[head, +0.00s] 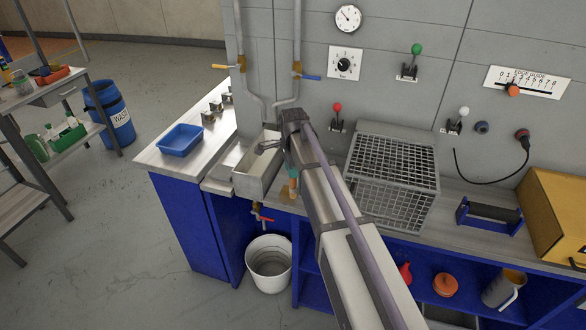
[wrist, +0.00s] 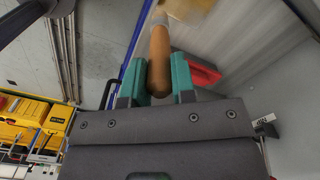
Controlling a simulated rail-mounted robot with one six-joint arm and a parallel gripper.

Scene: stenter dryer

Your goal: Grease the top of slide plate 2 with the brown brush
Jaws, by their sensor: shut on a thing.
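My gripper (head: 293,183) is in front of the bench, just right of the metal sink, mostly hidden behind my arm. In the wrist view its two teal fingers (wrist: 159,82) are shut on the brown handle of the brush (wrist: 159,60). The brush head lies beyond the fingers at the top edge and looks pale and blurred. In the head view a small brown part of the brush (head: 287,194) shows below the fingers. Three small metal blocks (head: 217,106) stand in a row on the left bench; they may be the slide plates, but no numbers are readable. My gripper is well apart from them.
Pipes with yellow (head: 224,67) and blue (head: 309,77) handles run down the wall. A wire-mesh box (head: 392,170) stands to the right. A white bucket (head: 268,262) is below.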

